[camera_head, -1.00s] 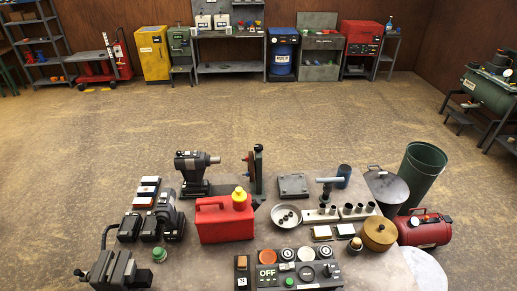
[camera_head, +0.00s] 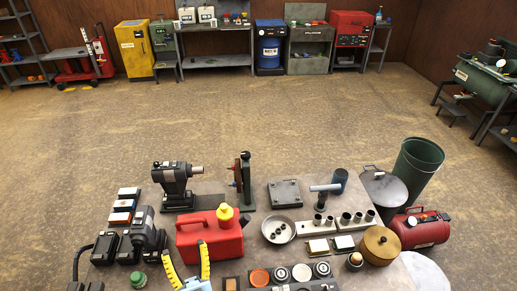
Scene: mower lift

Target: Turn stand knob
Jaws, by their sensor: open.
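A dark upright stand (camera_head: 247,183) stands near the back edge of the workbench, behind the red fuel can. A small reddish part (camera_head: 236,167) shows on its left side; I cannot tell for sure whether it is the stand knob. My gripper (camera_head: 185,248) is at the bottom of the view, with two yellow curved fingers spread apart and a light blue body. It is open, with nothing seen between the fingers. In the picture it is below and left of the stand, and its right finger overlaps the red can. Most of my arm is out of view.
The red fuel can (camera_head: 209,243) with a yellow cap stands between my gripper and the stand in the picture. A dark machine (camera_head: 173,183) is left of the stand. A round dish (camera_head: 278,231), a dark plate (camera_head: 284,191) and a row of sockets (camera_head: 345,226) lie right.

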